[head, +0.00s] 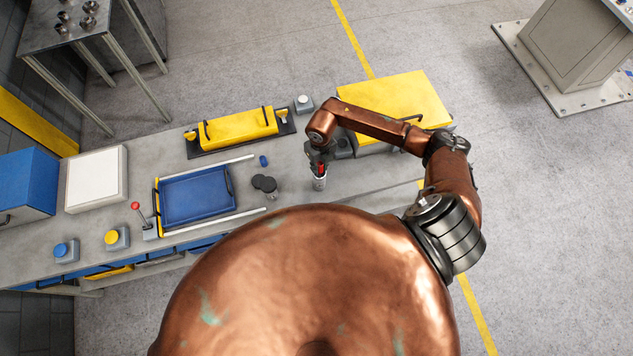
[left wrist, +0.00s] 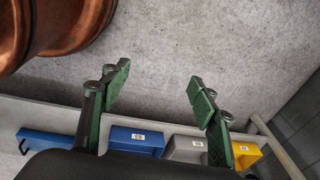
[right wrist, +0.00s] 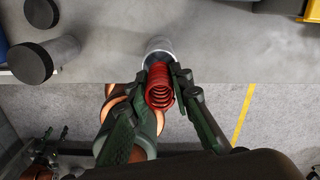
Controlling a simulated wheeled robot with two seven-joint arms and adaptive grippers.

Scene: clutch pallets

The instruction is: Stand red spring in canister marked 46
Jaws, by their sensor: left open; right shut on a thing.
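The red spring (right wrist: 160,88) is between the fingers of my right gripper (right wrist: 161,74), which is shut on it. In the head view the red spring (head: 320,168) shows just under the right gripper (head: 317,157), directly above a grey metal canister (head: 319,183). In the right wrist view the canister (right wrist: 158,46) meets the spring's far end; I cannot tell whether the spring is inside its mouth. No number is readable on this canister. My left gripper (left wrist: 153,92) is open and empty, seen only in the left wrist view.
Two black-topped cylinders (head: 265,186) stand left of the canister. A blue tray (head: 195,196), a yellow case (head: 238,127) and a yellow panel (head: 385,100) are on the bench. Below the left gripper are labelled bins, including a grey one (left wrist: 186,149).

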